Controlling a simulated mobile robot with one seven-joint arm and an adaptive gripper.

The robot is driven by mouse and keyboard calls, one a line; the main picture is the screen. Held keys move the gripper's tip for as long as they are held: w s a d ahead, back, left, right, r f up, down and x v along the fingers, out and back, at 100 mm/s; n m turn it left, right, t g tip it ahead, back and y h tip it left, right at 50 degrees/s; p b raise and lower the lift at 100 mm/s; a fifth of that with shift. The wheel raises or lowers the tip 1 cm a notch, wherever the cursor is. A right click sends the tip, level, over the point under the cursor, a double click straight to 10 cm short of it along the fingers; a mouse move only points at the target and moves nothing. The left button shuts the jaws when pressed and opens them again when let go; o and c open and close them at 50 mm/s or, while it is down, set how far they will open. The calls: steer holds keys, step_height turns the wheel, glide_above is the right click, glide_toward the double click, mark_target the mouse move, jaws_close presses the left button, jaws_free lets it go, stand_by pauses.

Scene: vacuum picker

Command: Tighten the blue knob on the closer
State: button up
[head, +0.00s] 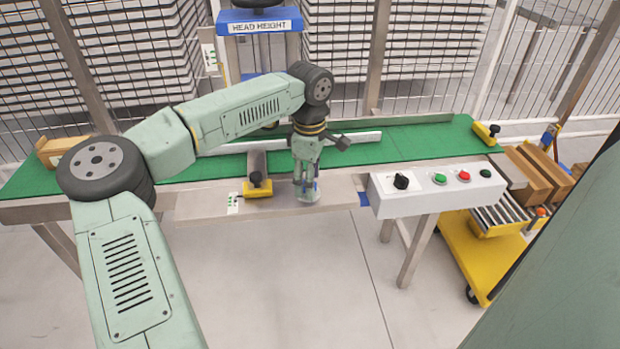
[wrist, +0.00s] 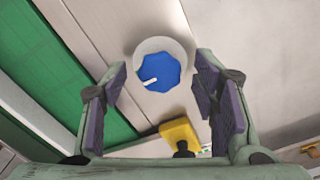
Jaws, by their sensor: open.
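The blue knob (wrist: 158,72) shows in the wrist view, with a white pointer mark on it and a round pale base (wrist: 165,45) around it. It lies ahead of and between the open fingers of my gripper (wrist: 164,88), and I see no finger touching it. In the head view my gripper (head: 306,190) points down over the metal front ledge (head: 225,204) of the green conveyor. There the knob is mostly hidden by the fingers; the pale base (head: 308,198) shows beneath them.
A yellow block with a black knob (head: 257,186) sits left of my gripper; it also shows in the wrist view (wrist: 180,133). A white control box (head: 437,186) with a black switch and coloured buttons stands to the right. The green belt (head: 400,143) runs behind, with a rail.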

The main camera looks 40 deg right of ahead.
step_height(320, 180, up, 12)
stand_by(0.4)
stand_by(0.4)
